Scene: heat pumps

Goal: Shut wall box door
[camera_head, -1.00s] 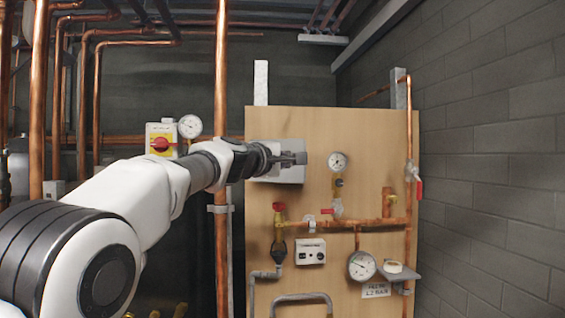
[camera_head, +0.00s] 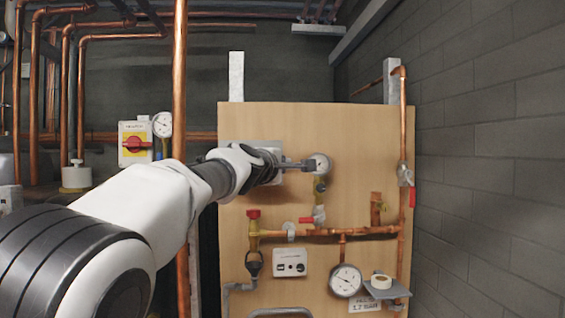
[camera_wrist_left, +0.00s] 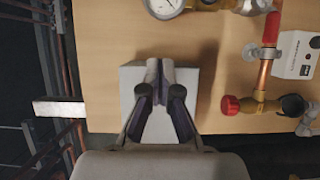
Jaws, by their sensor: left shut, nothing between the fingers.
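The wall box (camera_head: 234,147) is a light grey box on the upper left of the wooden board. My left forearm and gripper cover much of it in the head view. In the wrist view the box (camera_wrist_left: 131,82) is a pale rectangle behind the fingers. No door panel visibly stands out from it, but I cannot tell whether its door is fully shut. My left gripper (camera_head: 304,165) is shut and empty, pointing right across the box towards a gauge. It also shows in the wrist view (camera_wrist_left: 166,68). Contact with the box is unclear. My right gripper is out of view.
A round gauge (camera_head: 319,164) is close to my left fingertips. Copper pipework (camera_head: 350,232) with red-handled valves crosses the board below. A vertical copper pipe (camera_head: 179,90) stands near my left arm. A red and yellow switch (camera_head: 135,144) is farther left. A brick wall (camera_head: 490,150) is at right.

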